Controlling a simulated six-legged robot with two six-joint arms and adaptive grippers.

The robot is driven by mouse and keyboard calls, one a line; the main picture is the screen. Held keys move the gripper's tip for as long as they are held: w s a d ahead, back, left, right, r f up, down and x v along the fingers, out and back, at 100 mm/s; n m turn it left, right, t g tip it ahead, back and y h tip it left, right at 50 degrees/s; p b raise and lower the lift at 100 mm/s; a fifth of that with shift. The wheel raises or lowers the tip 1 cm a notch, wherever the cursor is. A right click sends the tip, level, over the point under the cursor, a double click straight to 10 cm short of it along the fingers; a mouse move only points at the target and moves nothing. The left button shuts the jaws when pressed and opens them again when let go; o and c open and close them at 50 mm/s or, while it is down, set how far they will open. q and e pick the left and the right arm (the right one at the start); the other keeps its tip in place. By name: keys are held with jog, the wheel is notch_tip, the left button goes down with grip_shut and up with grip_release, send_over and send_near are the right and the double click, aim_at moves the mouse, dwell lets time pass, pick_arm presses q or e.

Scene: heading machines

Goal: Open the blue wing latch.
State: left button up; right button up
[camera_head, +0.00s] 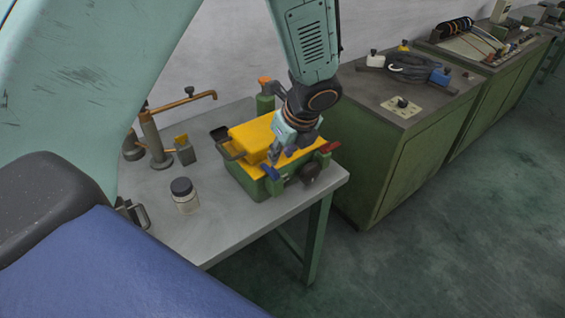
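The blue wing latch (271,172) is on the near side of a green box (246,181) with a yellow lid (252,136), on the grey workbench. A red wing latch (330,147) is at the box's right end. My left gripper (279,157) points down over the near edge of the lid, just above and beside the blue latch. Its fingers are small and partly hidden, so I cannot tell whether they touch the latch or how far apart they are. My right gripper is not in view.
A jar with a dark lid (184,196) stands left of the box. A green cabinet (400,160) stands right of the workbench. The bench front (225,232) is clear.

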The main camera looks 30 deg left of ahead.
aim_at(275, 169)
pick_arm(q)
jog(key=x, duration=0.2)
jog(key=b+x, duration=0.1)
jog(key=x, duration=0.4)
jog(key=shift+w+d, duration=0.25)
jog(key=shift+s+a+f+b, duration=0.1)
jog(key=shift+a+f+b, duration=0.2)
jog(key=shift+a+f, duration=0.2)
jog(key=shift+w+d, duration=0.3)
jog(key=shift+d, duration=0.05)
jog(key=shift+c, duration=0.6)
jog(key=shift+s+a, duration=0.25)
jog(key=shift+s, duration=0.05)
grip_shut()
jog(key=shift+w+d, duration=0.1)
